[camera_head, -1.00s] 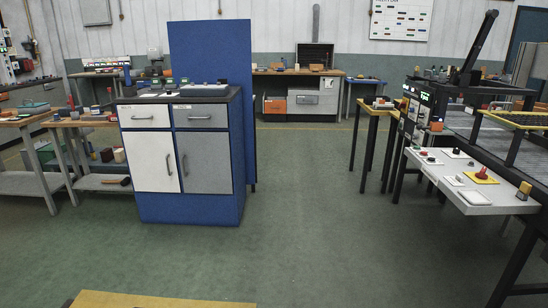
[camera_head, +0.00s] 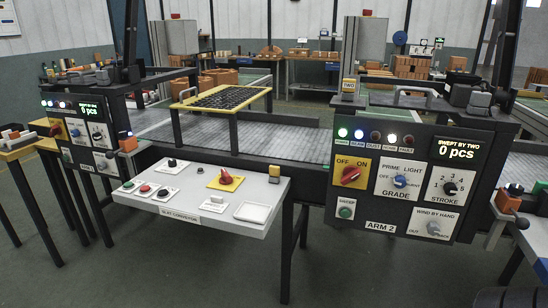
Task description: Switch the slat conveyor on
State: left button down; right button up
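A pale sloping control desk (camera_head: 200,222) labelled "SLAT CONVEYOR" (camera_head: 180,215) stands at centre left in the head view. A red rotary switch (camera_head: 226,177) sits on a yellow plate. Neither gripper is in view.
The ARM 2 panel (camera_head: 399,225), with knobs and a "0 pcs" display, stands right of the desk. A similar panel (camera_head: 88,135) is at left. A yellow-framed dark grid (camera_head: 225,97) stands over the conveyor. The floor (camera_head: 190,275) before the desk is clear.

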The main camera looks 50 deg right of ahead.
aim_at(225, 179)
jog(key=z, duration=0.85)
jog(key=i, duration=1)
jog(key=z, duration=0.65)
